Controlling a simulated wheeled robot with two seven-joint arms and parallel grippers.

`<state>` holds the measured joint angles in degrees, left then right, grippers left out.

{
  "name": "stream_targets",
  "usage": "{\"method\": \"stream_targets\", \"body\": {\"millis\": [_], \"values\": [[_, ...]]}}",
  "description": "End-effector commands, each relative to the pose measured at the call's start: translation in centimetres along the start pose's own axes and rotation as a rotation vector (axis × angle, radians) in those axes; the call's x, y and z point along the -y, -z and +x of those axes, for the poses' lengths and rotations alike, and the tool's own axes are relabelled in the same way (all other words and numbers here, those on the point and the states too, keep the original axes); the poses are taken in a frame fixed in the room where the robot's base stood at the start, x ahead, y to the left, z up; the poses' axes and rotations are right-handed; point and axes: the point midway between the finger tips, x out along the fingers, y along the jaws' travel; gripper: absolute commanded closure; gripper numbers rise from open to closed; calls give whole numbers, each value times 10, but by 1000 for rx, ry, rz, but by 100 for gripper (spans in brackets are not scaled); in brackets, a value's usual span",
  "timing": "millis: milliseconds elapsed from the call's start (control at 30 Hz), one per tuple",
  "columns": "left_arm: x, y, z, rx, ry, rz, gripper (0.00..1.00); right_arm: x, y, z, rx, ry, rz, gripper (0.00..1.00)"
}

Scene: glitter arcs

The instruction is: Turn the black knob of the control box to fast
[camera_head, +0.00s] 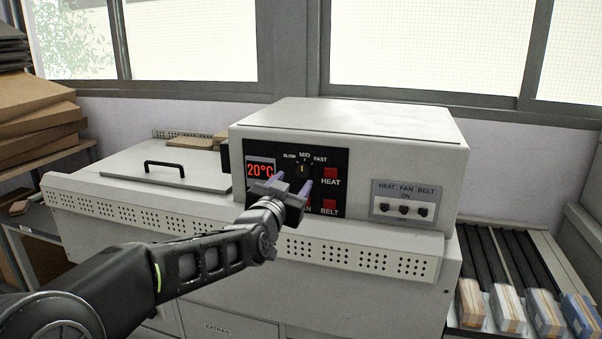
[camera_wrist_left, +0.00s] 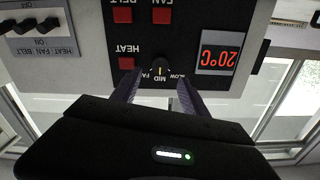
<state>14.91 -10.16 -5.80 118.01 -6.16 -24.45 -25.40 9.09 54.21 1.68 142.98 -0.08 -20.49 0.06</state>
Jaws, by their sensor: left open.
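The control box (camera_head: 350,118) is a pale cabinet with a black panel on its front. The black knob (camera_head: 302,169) sits on that panel below the words SLOW, MID and FAST, and its yellow mark points up at MID. The knob also shows in the left wrist view (camera_wrist_left: 160,67), where the picture is upside down. My left gripper (camera_head: 292,181) is in front of the panel, just below the knob in the head view. Its two fingers are apart, one to each side of the knob in the wrist view (camera_wrist_left: 158,84). Contact cannot be told. My right gripper is out of view.
A red 20°C display (camera_head: 261,169) is left of the knob. Red HEAT (camera_head: 330,173) and BELT (camera_head: 329,204) buttons are close by, with FAN partly hidden. A plate with black switches (camera_head: 403,209) is to the right. A handled lid (camera_head: 150,170) lies left of the box.

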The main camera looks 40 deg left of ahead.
Motion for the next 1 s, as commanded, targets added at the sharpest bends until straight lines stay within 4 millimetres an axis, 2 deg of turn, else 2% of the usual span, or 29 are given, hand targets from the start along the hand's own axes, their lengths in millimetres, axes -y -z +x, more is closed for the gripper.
{"method": "stream_targets", "body": {"millis": [300,467,800,1000], "values": [[0,1,47,2,-1,0,48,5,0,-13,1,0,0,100],[0,1,65,0,-1,0,48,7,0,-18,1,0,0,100],[0,0,70,-1,-1,-1,48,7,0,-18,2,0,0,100],[0,0,70,-1,-1,-1,63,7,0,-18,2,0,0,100]]}}
